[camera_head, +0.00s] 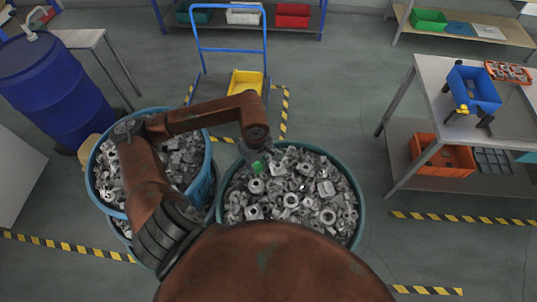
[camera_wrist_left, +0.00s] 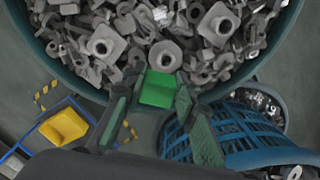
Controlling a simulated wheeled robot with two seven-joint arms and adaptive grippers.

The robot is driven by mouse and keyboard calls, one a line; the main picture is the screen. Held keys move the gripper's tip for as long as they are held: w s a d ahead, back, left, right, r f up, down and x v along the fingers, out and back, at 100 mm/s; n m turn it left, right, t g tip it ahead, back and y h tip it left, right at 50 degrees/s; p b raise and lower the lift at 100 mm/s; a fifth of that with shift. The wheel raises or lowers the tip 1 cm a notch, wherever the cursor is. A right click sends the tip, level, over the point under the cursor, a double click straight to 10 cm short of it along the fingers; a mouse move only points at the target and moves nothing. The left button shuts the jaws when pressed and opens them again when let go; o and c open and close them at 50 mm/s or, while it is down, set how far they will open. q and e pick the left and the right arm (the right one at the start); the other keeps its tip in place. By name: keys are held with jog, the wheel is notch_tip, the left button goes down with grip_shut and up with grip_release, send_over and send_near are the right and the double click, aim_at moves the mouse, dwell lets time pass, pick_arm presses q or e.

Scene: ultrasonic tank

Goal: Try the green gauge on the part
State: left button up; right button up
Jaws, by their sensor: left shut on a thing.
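My left gripper (camera_head: 255,152) is over the upper left edge of a round teal bin (camera_head: 357,222) heaped with grey metal parts. It is shut on the green gauge (camera_head: 258,168), a small green block. In the left wrist view the gauge (camera_wrist_left: 158,89) sits between the fingertips of the gripper (camera_wrist_left: 152,96). A grey ringed part (camera_wrist_left: 165,56) lies just beyond the gauge; I cannot tell whether they touch. Which of the heaped parts is the task's part is unclear. My right gripper is not in view.
A second bin of metal parts (camera_head: 90,172) stands at the left, by a blue drum (camera_head: 55,88). A blue trolley (camera_head: 228,50) with a yellow tray (camera_head: 246,83) stands behind.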

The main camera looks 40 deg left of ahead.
aim_at(256, 180)
pick_arm(q)
jog(key=f, duration=0.1)
jog(key=s+f, duration=0.1)
jog(key=f, duration=0.1)
jog(key=s+f+b, duration=0.1)
jog(key=shift+f, duration=0.25)
jog(key=shift+w+f, duration=0.75)
jog(key=shift+w, duration=0.05)
jog(key=shift+s+b, duration=0.3)
jog(key=shift+s, duration=0.45)
jog(key=shift+w+f, duration=0.1)
jog(key=shift+w, duration=0.3)
jog(key=shift+s, duration=0.3)
jog(key=shift+w+b, duration=0.1)
jog(key=shift+b, duration=0.25)
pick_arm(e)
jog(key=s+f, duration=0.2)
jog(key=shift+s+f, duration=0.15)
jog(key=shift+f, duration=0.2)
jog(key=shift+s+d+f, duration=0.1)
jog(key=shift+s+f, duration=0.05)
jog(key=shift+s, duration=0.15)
pick_arm(q)
jog(key=shift+b, duration=1)
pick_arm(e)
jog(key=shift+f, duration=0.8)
